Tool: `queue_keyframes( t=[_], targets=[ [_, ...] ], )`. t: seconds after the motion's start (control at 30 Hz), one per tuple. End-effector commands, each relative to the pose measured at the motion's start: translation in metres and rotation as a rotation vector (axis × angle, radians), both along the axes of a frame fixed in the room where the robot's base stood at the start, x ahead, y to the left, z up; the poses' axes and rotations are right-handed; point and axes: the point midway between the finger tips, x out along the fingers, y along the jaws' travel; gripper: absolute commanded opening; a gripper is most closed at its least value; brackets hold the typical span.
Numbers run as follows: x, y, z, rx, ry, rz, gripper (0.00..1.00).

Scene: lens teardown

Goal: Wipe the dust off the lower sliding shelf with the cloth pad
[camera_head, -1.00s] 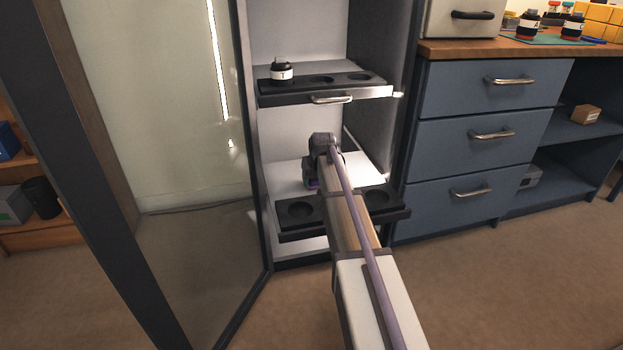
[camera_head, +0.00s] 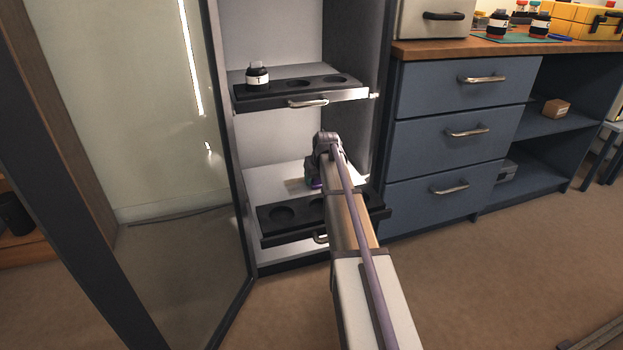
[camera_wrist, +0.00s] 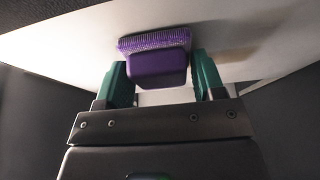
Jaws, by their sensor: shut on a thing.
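My gripper (camera_head: 315,180) is inside the cabinet's lower bay, just behind the black front part of the lower sliding shelf (camera_head: 262,226). Its green fingers are shut on the purple cloth pad (camera_wrist: 157,68), whose bristly face is against or very near the pale surface in the wrist view; I cannot tell if it touches. A faint tan dust patch (camera_head: 293,185) lies on the pale surface just left of my gripper. A tan smudge (camera_wrist: 286,62) also shows right of the pad in the wrist view. My arm hides part of the lower shelf.
The upper sliding shelf (camera_head: 300,92) sits above my gripper, with a black-and-white lens part (camera_head: 257,76) on it. An open glass door (camera_head: 180,240) stands at left. Blue drawers (camera_head: 455,135) stand to the right of the cabinet.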

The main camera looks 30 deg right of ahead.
Motion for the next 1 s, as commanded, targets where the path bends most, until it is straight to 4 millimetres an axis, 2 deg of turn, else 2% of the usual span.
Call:
queue_keyframes(
  t=[0.17, 0.53, 0.8, 1.0],
  targets=[
    [0.0, -0.003, 0.0, 0.0, 0.0, 0.0, 0.44],
    [-0.007, -0.036, -0.003, 0.001, 0.0, -0.002, 0.44],
    [-0.007, -0.034, -0.002, 0.0, 0.0, 0.0, 0.44],
    [-0.003, -0.015, -0.003, 0.001, 0.0, 0.001, 0.44]
  ],
)
